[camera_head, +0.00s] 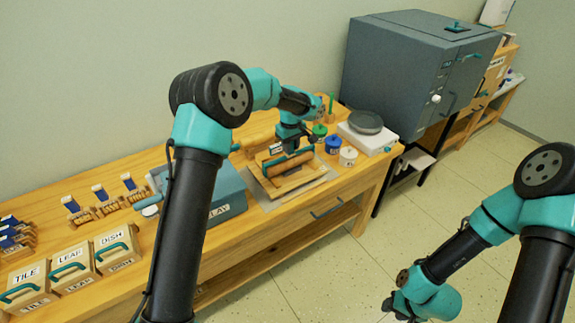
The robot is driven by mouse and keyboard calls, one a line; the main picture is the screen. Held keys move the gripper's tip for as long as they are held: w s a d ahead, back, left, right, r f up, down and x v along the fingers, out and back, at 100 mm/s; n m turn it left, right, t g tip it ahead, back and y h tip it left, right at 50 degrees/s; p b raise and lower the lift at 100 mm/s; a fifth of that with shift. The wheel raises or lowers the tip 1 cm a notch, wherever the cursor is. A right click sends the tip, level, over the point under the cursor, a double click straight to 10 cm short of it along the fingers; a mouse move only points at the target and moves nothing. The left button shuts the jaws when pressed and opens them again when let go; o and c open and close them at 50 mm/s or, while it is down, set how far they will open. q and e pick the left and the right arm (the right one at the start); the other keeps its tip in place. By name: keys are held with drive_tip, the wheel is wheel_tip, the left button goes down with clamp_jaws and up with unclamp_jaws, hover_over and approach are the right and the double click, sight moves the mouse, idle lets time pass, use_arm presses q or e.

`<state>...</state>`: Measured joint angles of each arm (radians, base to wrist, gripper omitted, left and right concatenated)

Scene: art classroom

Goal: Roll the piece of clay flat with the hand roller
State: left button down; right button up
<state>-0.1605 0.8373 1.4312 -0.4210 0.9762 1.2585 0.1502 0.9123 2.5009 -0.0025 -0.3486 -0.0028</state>
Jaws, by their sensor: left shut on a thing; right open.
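A wooden board (287,187) lies on a pale sheet near the front edge of the table. A reddish-brown cylinder, which looks like the hand roller (288,164), lies lengthwise over the board. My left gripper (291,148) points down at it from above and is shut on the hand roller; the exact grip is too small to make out. I cannot make out a separate piece of clay; it may be hidden under the roller. My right gripper (391,308) is open and empty, low over the floor at the right, away from the table.
Small lidded jars (333,144) and a white scale (368,137) stand right of the board. A grey-blue clay box (228,188) stands to its left, partly behind my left arm. Labelled boxes (69,271) and several blue-handled tools sit further left. A large kiln (415,68) stands at the back right.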

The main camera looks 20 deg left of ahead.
use_arm(q)
drive_tip(key=shift+w+a+f, duration=0.25)
drive_tip(key=shift+w+a, duration=0.25)
drive_tip(key=shift+a, duration=0.05)
drive_tip(key=shift+w+a, duration=0.55)
drive_tip(key=shift+a, duration=0.1)
idle(0.4)
drive_tip(key=shift+w+a+r, duration=0.15)
drive_tip(key=shift+w+a, duration=0.4)
drive_tip(key=shift+a, duration=0.05)
drive_tip(key=shift+r, duration=0.15)
wheel_tip(320, 180, up, 8)
idle(0.9)
